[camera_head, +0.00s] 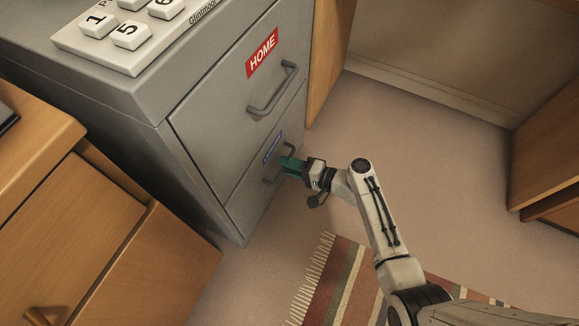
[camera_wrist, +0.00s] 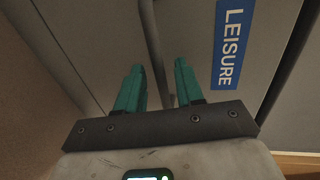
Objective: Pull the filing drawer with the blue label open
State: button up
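The lower filing drawer (camera_head: 248,190) of the grey cabinet has a blue label (camera_head: 272,147). The label reads LEISURE in the wrist view (camera_wrist: 229,45). This drawer looks shut, flush with the cabinet front. Its grey bar handle (camera_head: 270,181) is partly hidden behind my gripper (camera_head: 290,166). In the wrist view my gripper (camera_wrist: 159,67) has its two teal fingers apart. The handle bar (camera_wrist: 153,40) runs between them, with visible gaps on both sides. I cannot tell how deep the bar sits between the fingers.
The upper drawer has a red HOME label (camera_head: 262,53) and its own handle (camera_head: 273,88). A large keypad (camera_head: 125,28) lies on the cabinet top. A wooden desk (camera_head: 80,220) stands at left. A striped rug (camera_head: 345,285) lies below my arm. Open floor (camera_head: 430,140) lies to the right.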

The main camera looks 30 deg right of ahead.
grip_shut()
dwell(0.3)
dwell(0.4)
